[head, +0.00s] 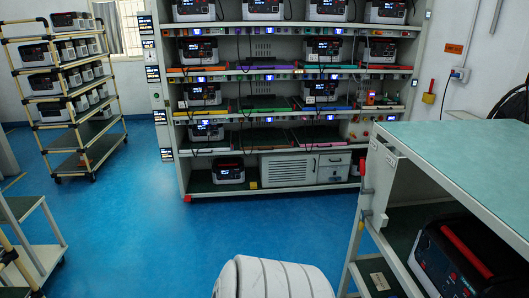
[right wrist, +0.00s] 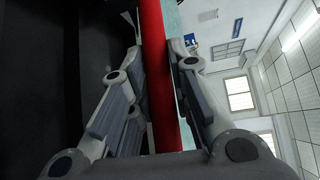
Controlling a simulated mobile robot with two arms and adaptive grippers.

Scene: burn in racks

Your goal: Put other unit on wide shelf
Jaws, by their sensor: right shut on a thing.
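A dark unit with a red handle (head: 433,258) stands on the lower deck of the cart at the right, partly cut off by the picture edge. In the right wrist view my right gripper (right wrist: 160,85) is shut on a red handle (right wrist: 157,60), with a finger on each side. A dark body lies left of this handle; it looks like the same unit. The wide rack (head: 290,23) stands at the back, its shelves holding several units and coloured mats. My left gripper is not seen.
The cart's teal top (head: 470,150) overhangs the unit. A narrower rack (head: 90,160) with several units stands at the far left, and another cart (head: 35,245) at the lower left. The blue floor (head: 150,235) between is clear.

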